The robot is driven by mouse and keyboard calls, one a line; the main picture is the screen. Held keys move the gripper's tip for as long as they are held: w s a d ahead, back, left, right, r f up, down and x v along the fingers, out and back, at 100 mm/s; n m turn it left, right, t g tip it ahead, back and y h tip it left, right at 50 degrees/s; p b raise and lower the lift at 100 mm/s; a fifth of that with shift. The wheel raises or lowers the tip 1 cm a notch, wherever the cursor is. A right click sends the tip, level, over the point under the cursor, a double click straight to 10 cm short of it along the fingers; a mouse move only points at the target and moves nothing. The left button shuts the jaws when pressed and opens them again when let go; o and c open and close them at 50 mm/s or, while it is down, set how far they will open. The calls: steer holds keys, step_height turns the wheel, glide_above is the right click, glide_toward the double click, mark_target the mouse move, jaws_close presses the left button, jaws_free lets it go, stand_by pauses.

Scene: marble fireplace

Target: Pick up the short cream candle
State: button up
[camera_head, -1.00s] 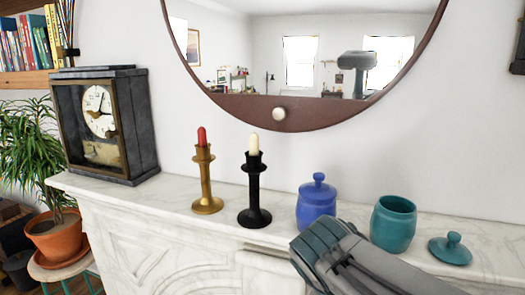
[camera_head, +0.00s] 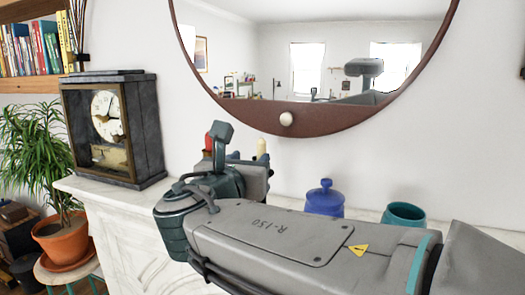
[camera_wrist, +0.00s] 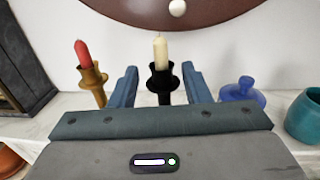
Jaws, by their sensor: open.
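The short cream candle (camera_wrist: 161,53) stands upright in a black candlestick (camera_wrist: 160,80) on the mantel. In the head view only the candle's upper part (camera_head: 262,148) shows; my arm and gripper hide its holder. My gripper (camera_wrist: 160,78) is open and empty. In the wrist view its two blue fingers appear left and right of the black holder, with the candle between and above them. I cannot tell how far the fingertips are from the candle. In the head view my gripper (camera_head: 225,145) is raised in front of the candles.
A red candle (camera_wrist: 83,54) in a brass candlestick (camera_wrist: 93,82) stands close on the left. A blue lidded jar (camera_wrist: 242,92) and a teal pot (camera_wrist: 306,115) stand on the right. A clock (camera_head: 112,125) is at the left end of the marble mantel (camera_head: 100,190). A round mirror (camera_head: 300,122) hangs behind.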

mark_target(260, 150)
steer(key=p+x, duration=0.2)
steer(key=x, duration=0.7)
steer(key=shift+f+p, duration=0.1)
steer(key=shift+p, duration=0.25)
jaws_close()
